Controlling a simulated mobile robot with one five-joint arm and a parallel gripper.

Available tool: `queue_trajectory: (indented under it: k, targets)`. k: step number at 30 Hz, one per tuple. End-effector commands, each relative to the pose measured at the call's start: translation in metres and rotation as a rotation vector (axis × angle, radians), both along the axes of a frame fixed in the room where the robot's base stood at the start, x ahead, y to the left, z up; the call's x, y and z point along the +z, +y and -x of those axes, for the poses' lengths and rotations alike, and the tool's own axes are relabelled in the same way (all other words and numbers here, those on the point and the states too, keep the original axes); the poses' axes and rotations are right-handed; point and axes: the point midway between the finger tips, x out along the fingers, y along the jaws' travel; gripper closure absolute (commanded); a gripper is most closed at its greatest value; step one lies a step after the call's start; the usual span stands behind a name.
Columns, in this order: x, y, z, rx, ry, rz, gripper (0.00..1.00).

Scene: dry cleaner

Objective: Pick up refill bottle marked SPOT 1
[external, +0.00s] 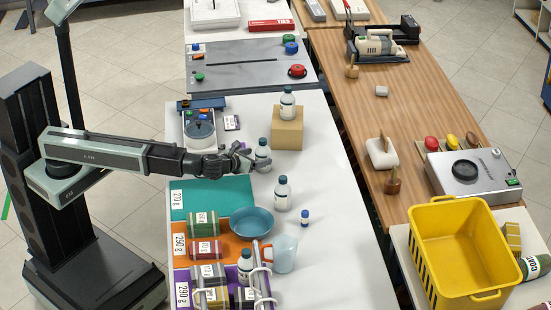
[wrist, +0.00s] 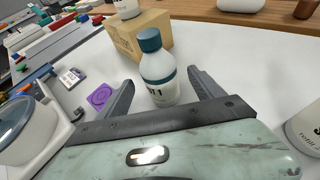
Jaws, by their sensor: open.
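A white refill bottle with a dark teal cap (wrist: 158,72) stands upright in the wrist view, its label partly hidden with a "1" readable at its end. It also shows in the external view (external: 263,149). My gripper (wrist: 160,82) is open, with one finger on each side of this bottle; I cannot tell whether either touches it. In the external view my gripper (external: 252,158) reaches the bottle from the left, low over the white table. A similar bottle (external: 282,192) stands nearer the camera; its label is cut off in the wrist view (wrist: 306,132).
A cardboard box (external: 287,133) with another bottle (external: 287,103) on top stands just behind. A scale-like device (external: 199,128) is to the left. A blue bowl (external: 251,221), a light blue jug (external: 284,254) and a small vial (external: 305,217) stand nearer the camera. The table's right side is clear.

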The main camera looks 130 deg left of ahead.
Motion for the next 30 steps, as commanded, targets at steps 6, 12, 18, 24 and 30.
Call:
queue_trajectory:
  k: [6,12,18,24,30]
  targets:
    - [-0.010,0.021,-0.002,0.001,-0.002,0.001,0.23]
    - [-0.018,0.034,-0.003,0.001,-0.002,0.001,0.23]
    - [-0.032,0.065,-0.004,0.001,-0.001,0.000,0.23]
    - [-0.030,0.067,-0.003,-0.001,-0.001,0.001,0.23]
    - [-0.030,0.067,-0.003,-0.001,-0.001,0.001,0.70]
